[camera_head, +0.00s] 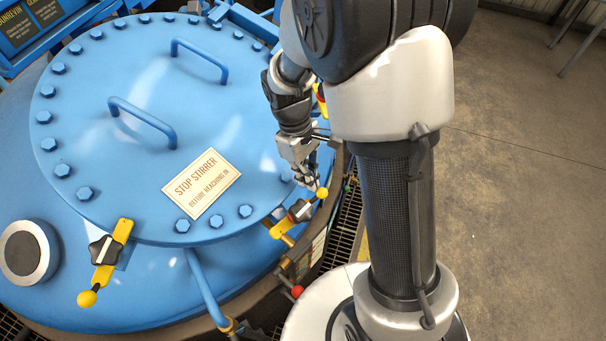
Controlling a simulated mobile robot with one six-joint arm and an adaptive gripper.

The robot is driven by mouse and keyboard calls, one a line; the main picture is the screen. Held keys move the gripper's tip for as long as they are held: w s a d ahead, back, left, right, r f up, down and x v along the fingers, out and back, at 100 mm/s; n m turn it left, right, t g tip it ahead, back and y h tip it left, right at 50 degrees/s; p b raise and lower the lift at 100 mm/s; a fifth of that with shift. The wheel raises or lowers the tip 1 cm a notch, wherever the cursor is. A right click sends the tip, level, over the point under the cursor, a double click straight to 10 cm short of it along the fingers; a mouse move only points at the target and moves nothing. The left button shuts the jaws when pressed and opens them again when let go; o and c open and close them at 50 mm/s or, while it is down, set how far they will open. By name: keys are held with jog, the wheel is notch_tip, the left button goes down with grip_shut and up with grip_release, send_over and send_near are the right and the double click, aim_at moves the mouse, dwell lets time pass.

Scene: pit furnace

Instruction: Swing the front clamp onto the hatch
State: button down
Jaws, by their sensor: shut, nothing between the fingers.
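The round blue hatch (135,70) lies closed on the furnace, with bolts around its rim and two handles. A yellow clamp (279,230) with a dark knob and a yellow ball end sits at the hatch's lower right edge. Its bar lies roughly along the edge; whether it overlaps the hatch is unclear. My gripper (315,184) is shut and empty, its fingertips close to the ball end. Contact cannot be told. Another yellow clamp (121,231) with a black star knob sits at the hatch's lower left edge. Which clamp is the front one is not marked.
A third yellow and red part (321,99) shows partly behind my arm. A blue pipe (204,287) runs down from the hatch edge. A red ball knob (297,291) is near my base.

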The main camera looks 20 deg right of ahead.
jog(key=s+d+f+m+y+b, duration=0.1)
jog(key=s+m+y, duration=0.3)
jog(key=m, duration=0.4)
jog(key=s+d+f+m+y, duration=0.2)
jog(key=s+f+m+y, duration=0.1)
jog(key=s+m+y, duration=0.2)
jog(key=shift+s+d+m+b, duration=0.2)
jog(key=shift+s+m+b, duration=0.2)
jog(key=shift+s+m, duration=0.7)
jog(key=shift+w+m+y, duration=0.25)
jog(key=shift+m+y, duration=0.05)
